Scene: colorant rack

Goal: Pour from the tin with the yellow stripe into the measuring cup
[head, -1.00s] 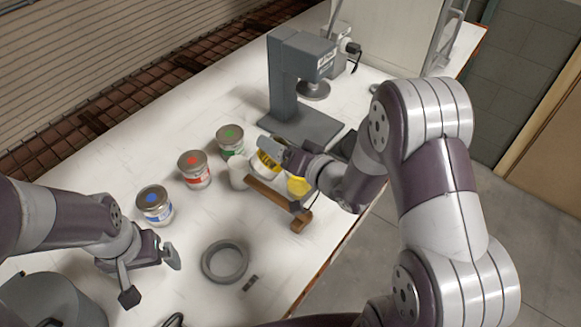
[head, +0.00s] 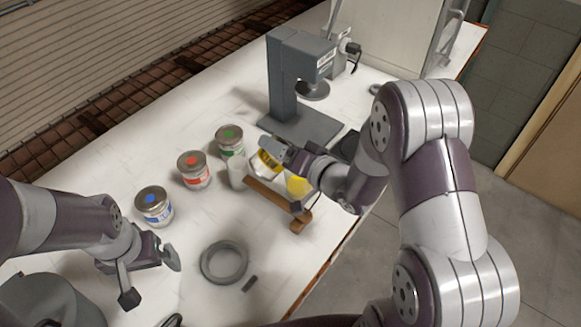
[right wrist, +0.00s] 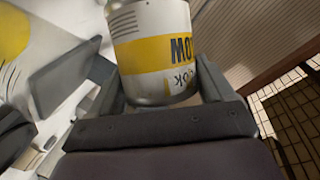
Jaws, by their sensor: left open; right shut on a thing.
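The tin with the yellow stripe (head: 268,161) is in my right gripper (head: 273,149), beside and above the measuring cup. It looks tilted in the head view; its mouth is not clearly visible. The right wrist view shows the white tin (right wrist: 155,50) with its yellow band between the two fingers. The pale measuring cup (head: 238,176) stands on the table, just left of the tin; its contents cannot be made out. My left gripper (head: 150,276) is open and empty over the table's near left part.
A yellow patch (head: 299,187) shows beside my right gripper. A grey ring (head: 224,262) lies nearer; a grey stand (head: 286,85) is behind.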

